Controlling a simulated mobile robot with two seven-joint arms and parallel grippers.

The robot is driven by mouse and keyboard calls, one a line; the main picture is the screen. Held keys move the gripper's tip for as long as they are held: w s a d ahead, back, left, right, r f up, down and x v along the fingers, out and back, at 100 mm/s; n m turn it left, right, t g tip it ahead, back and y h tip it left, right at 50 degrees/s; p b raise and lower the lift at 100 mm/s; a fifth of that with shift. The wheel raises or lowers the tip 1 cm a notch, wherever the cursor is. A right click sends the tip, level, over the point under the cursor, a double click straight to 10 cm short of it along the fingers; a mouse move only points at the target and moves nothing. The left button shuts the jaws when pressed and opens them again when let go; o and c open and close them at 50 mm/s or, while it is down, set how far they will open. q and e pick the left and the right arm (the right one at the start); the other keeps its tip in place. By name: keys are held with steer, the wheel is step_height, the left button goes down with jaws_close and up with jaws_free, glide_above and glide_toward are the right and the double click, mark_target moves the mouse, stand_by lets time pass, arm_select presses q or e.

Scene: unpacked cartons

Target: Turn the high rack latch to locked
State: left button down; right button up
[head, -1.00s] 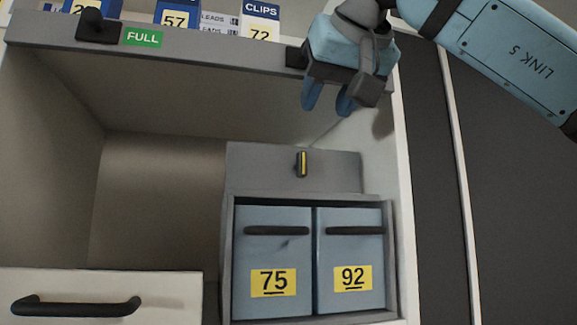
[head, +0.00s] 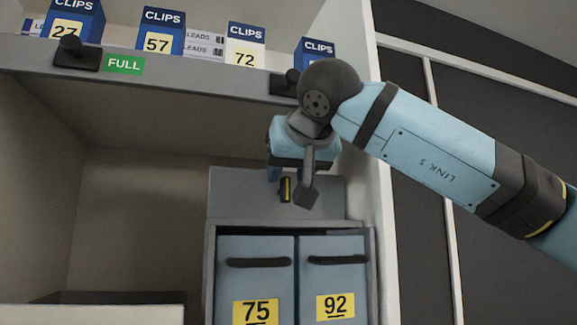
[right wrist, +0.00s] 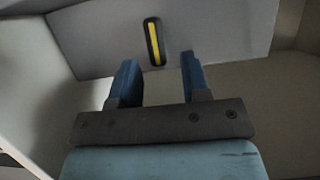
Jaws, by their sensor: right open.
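A small dark latch with a yellow stripe (head: 286,189) sits on the grey panel (head: 235,190) above two blue drawers. It stands close to upright, and my gripper hides part of it in the head view. The latch also shows in the right wrist view (right wrist: 154,41), just beyond and between the fingertips. My right gripper (head: 280,174) is open and empty in front of the panel. Its two blue fingers (right wrist: 159,72) are apart in the right wrist view, with the latch not between them. My left gripper is not in view.
Drawers 75 (head: 255,275) and 92 (head: 334,275) lie below the panel. A grey shelf edge above carries a dark knob (head: 70,52), another (head: 285,82) and a green FULL label (head: 124,65). Clip boxes (head: 160,30) stand on it. The white side wall (head: 375,220) is close on the right.

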steer(key=shift+w+a+f, duration=0.15)
steer(key=shift+w+f, duration=0.05)
steer(key=shift+w, duration=0.2)
steer(key=shift+s, duration=0.1)
jaws_close()
